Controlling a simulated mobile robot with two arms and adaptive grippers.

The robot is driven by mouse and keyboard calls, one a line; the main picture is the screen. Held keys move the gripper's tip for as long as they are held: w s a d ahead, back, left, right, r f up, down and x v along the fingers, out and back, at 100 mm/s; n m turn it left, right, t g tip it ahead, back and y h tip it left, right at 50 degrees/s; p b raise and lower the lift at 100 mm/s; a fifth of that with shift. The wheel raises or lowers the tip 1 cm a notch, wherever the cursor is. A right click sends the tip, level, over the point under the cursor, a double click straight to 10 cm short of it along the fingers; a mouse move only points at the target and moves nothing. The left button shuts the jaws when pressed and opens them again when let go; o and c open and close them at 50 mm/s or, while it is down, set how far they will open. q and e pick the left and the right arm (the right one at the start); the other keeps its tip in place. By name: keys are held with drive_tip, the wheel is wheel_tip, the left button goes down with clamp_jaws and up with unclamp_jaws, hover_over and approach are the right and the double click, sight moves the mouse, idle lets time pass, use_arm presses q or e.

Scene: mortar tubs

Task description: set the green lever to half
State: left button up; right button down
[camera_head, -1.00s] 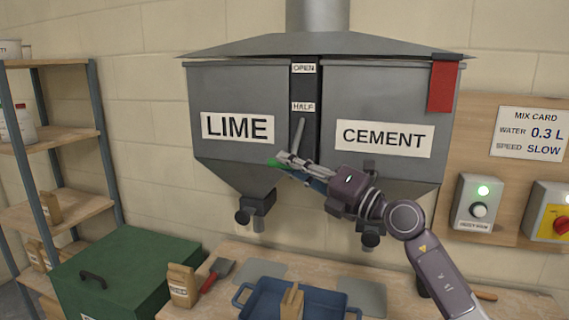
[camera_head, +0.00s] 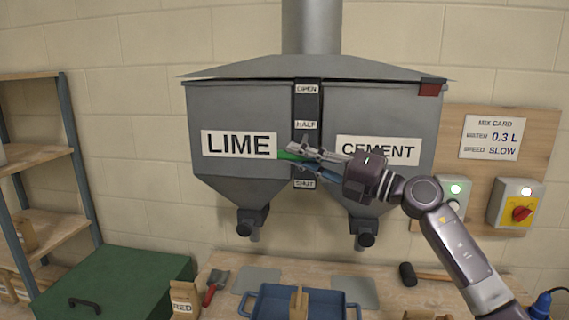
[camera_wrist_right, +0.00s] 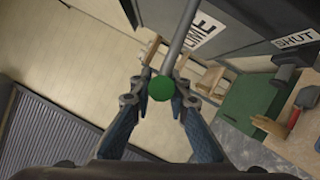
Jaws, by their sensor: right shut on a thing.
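The green lever shows its green knob (camera_head: 286,156) in the head view, in front of the slotted strip between the two hopper halves. Its grey rod shows in the wrist view, running up from the round green knob (camera_wrist_right: 161,88). My right gripper (camera_head: 300,154) is shut on the lever at the knob, with one finger on each side. The knob appears between the HALF label (camera_head: 306,125) and the SHUT label (camera_head: 304,184). The OPEN label (camera_head: 306,89) is at the top. The gripper hides part of the rod and strip. My left gripper is out of view.
The LIME sign (camera_head: 239,145) and CEMENT sign (camera_head: 378,150) flank the strip. Below is a bench with a blue tray (camera_head: 262,302), a red-handled tool (camera_head: 215,286) and a mallet (camera_head: 407,274). A green chest (camera_head: 125,278) stands left. A switch panel (camera_head: 515,203) is right.

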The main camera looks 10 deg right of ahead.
drive_tip(key=shift+s+r, duration=0.1)
drive_tip(key=shift+r, duration=0.5)
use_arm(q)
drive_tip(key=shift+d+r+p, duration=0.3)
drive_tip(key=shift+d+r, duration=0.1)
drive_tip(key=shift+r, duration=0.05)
use_arm(e)
drive_tip(key=shift+r, duration=0.3)
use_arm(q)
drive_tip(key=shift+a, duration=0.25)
use_arm(e)
drive_tip(key=shift+d, duration=0.1)
drive_tip(key=c, duration=1.8)
unclamp_jaws()
drive_tip(key=shift+c, duration=0.2)
drive_tip(key=shift+f, duration=0.15)
drive_tip(key=shift+s+d+f, duration=0.2)
drive_tip(key=shift+d, duration=0.15)
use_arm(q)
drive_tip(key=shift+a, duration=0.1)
use_arm(e)
drive_tip(key=v, duration=1.1)
